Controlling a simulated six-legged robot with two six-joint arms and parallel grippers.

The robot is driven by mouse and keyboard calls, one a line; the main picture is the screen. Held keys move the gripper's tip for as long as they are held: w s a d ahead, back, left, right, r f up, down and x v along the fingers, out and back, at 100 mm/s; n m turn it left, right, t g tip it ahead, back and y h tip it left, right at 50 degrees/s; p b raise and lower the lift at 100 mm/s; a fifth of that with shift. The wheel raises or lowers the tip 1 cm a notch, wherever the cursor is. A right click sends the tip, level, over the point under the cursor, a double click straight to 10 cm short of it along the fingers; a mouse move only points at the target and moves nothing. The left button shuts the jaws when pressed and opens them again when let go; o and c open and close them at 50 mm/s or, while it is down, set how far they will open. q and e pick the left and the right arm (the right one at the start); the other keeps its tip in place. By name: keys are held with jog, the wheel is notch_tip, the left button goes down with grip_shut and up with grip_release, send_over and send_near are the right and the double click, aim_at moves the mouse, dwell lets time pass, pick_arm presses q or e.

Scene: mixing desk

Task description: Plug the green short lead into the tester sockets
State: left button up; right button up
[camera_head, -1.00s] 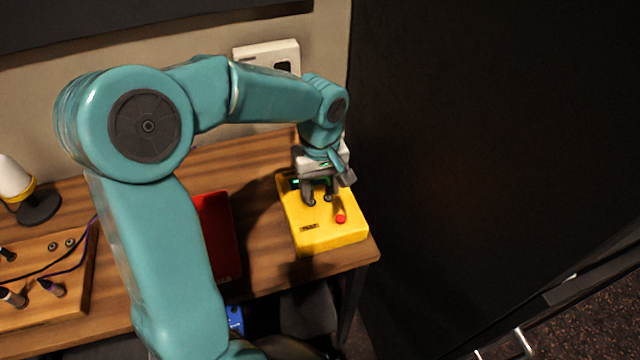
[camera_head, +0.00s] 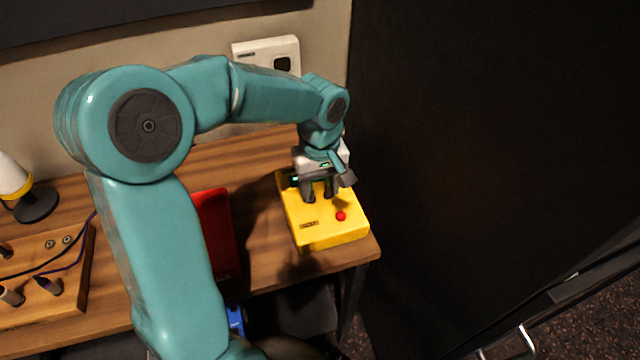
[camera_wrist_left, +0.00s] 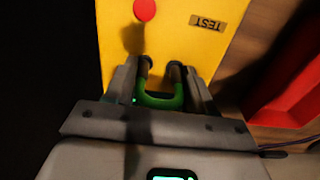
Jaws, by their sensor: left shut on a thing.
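The yellow tester (camera_head: 330,233) sits at the right end of the desk, with a red button on top and a label that reads TEST in the left wrist view (camera_wrist_left: 208,22). My left gripper (camera_head: 320,198) points down over the tester's top. It is shut on the green short lead (camera_wrist_left: 160,101), a U-shaped lead with two dark plug ends. The plug ends are at the tester's top face, and the fingers hide part of them. I cannot tell how deep they sit in the sockets. My right gripper is not in view.
A red flat object (camera_head: 214,232) lies left of the tester. A wooden board (camera_head: 75,285) with plugs and dark cables is at the far left, near a white and yellow lamp-like object (camera_head: 18,180). A white wall box (camera_head: 267,54) is behind. The desk ends just right of the tester.

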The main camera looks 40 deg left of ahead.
pick_arm(q)
jog(key=o, duration=1.5)
jog(key=shift+c, duration=0.2)
notch_tip(320, 180, up, 16)
jog(key=p, duration=0.1)
jog(key=shift+r+p, duration=0.15)
jog(key=shift+p, duration=0.2)
